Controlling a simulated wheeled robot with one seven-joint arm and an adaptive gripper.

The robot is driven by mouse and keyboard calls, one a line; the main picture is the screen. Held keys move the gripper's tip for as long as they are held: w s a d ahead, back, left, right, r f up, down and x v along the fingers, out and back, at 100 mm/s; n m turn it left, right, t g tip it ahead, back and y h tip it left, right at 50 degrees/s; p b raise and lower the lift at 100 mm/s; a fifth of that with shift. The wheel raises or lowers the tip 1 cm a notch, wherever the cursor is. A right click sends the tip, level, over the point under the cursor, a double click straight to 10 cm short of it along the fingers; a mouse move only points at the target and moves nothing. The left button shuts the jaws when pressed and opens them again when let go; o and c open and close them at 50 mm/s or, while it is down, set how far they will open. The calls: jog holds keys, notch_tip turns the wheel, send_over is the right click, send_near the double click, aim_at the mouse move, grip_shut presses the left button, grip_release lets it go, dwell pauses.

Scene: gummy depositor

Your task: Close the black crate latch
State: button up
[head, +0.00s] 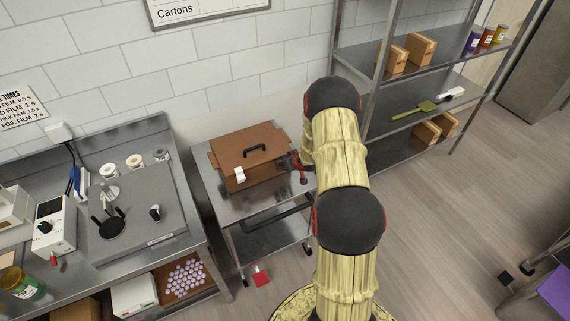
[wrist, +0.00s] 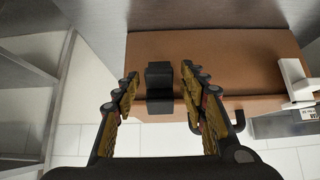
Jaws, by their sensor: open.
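In the wrist view the crate (wrist: 225,60) fills the upper middle. The black latch (wrist: 159,78) is a dark block across the lid seam; I cannot tell how its flap sits. My gripper (wrist: 161,75) is open, its fingers on either side of the black latch, close to it.
A white latch (head: 240,175) is on the crate's front, also seen in the wrist view (wrist: 293,80). A steel shelf (head: 400,105) with boxes stands right of the cart (head: 225,210). A workbench (head: 140,245) stands at left. The tiled wall is behind.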

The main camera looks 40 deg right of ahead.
jog(key=v, duration=1.2)
